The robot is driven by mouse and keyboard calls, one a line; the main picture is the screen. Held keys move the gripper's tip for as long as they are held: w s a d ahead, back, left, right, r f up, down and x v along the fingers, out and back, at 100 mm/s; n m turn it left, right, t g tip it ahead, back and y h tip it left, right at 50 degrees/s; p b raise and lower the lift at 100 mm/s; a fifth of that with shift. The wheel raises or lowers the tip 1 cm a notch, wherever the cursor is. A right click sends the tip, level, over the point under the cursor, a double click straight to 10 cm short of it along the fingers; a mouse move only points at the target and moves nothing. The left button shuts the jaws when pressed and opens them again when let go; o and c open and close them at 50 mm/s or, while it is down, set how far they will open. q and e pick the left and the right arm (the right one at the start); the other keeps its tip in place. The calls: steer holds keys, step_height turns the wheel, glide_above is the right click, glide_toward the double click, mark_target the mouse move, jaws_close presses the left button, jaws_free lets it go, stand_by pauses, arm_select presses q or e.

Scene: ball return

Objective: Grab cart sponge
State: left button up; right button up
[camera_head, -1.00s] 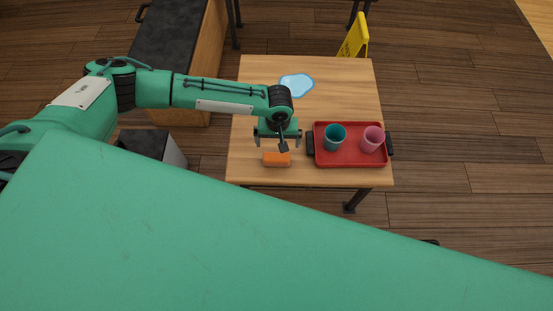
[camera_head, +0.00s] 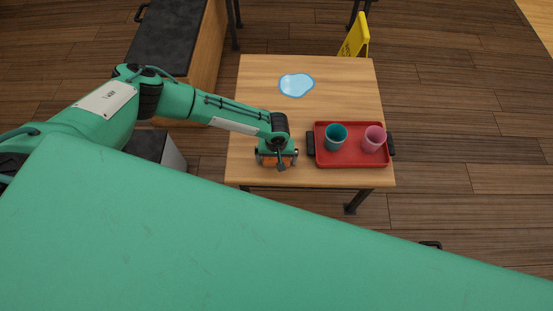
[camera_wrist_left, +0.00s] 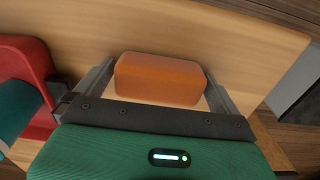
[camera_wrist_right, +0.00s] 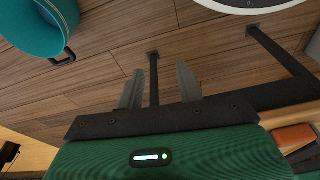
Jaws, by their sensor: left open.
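The orange sponge (camera_wrist_left: 160,80) lies on the wooden table near its front edge; in the head view it (camera_head: 268,161) is mostly hidden under my left gripper. My left gripper (camera_head: 277,157) is open and low over the sponge. In the left wrist view its two fingers (camera_wrist_left: 160,70) stand on either side of the sponge, with a small gap visible at least at the right end. My right gripper (camera_wrist_right: 159,76) shows only in its own wrist view, open and empty, with floor behind it.
A red tray (camera_head: 350,161) with a teal cup (camera_head: 335,138) and a pink cup (camera_head: 374,139) stands just right of my left gripper. A pale blue puddle-like patch (camera_head: 296,85) lies at the back of the table. A yellow sign (camera_head: 354,37) stands behind the table.

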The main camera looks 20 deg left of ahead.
arm_select(q)
steer(key=c, duration=0.8)
